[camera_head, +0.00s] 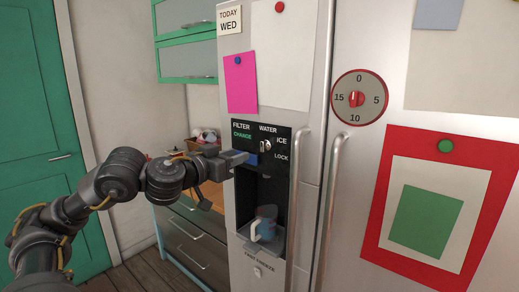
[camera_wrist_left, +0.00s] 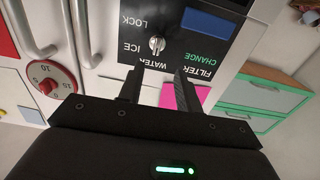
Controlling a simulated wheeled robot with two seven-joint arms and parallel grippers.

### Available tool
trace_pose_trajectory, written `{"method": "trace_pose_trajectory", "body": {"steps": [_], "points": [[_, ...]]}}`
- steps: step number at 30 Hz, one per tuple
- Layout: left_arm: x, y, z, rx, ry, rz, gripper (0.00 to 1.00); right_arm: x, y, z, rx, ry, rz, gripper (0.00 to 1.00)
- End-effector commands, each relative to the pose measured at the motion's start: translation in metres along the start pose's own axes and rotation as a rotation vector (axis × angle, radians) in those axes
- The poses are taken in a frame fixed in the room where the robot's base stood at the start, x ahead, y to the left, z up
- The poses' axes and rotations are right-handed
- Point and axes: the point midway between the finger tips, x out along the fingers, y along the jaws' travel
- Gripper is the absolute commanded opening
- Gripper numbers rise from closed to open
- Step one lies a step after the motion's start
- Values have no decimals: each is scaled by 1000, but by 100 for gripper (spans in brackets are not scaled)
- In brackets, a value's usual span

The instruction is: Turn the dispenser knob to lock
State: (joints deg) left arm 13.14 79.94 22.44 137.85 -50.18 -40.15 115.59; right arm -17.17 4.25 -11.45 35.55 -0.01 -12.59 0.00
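The dispenser knob (camera_head: 265,146) is a small metal knob on the black dispenser panel (camera_head: 284,137), with FILTER, WATER, ICE and LOCK lettered around it. Its grip looks roughly upright, near WATER; the exact setting is hard to tell. In the left wrist view the picture is upside down, and the knob (camera_wrist_left: 157,43) lies just beyond the fingertips. My left gripper (camera_head: 246,157) is in front of the panel, left of the knob. In the wrist view its two fingers (camera_wrist_left: 160,69) are apart with nothing between them. My right gripper is not in view.
A blue and white mug (camera_head: 265,224) stands in the dispenser recess under a blue paddle (camera_wrist_left: 208,22). Two vertical door handles (camera_head: 330,200) stick out right of the panel. A red dial timer (camera_head: 358,98) is on the right door. Drawers (camera_head: 193,240) and a counter stand left.

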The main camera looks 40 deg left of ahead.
Motion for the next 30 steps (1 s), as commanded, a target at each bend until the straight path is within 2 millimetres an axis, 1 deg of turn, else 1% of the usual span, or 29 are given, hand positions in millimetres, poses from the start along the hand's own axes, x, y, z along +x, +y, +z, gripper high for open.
{"method": "trace_pose_trajectory", "body": {"steps": [1, 3, 6, 10, 13, 17, 22, 24, 27, 30], "points": [[-4, 4, -4, 10, 10, 4, 35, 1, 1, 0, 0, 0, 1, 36], [-7, 7, -7, 12, 17, 5, 35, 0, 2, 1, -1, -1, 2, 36], [-8, 7, -8, 10, 18, 6, 35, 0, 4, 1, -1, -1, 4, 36], [-3, 6, -10, 7, 18, 5, 35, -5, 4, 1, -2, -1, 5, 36], [5, 6, -12, 4, 18, 5, 35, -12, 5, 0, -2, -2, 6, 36], [21, 7, -13, 4, 17, 7, 35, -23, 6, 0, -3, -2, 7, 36], [51, 9, -13, 1, 20, 9, 35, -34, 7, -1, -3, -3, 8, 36], [64, 7, -12, 0, 20, 7, 35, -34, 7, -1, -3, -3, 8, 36], [80, 8, -11, 3, 18, 8, 35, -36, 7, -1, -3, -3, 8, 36], [91, 8, -10, 5, 18, 7, 35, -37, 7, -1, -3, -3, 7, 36]]}}
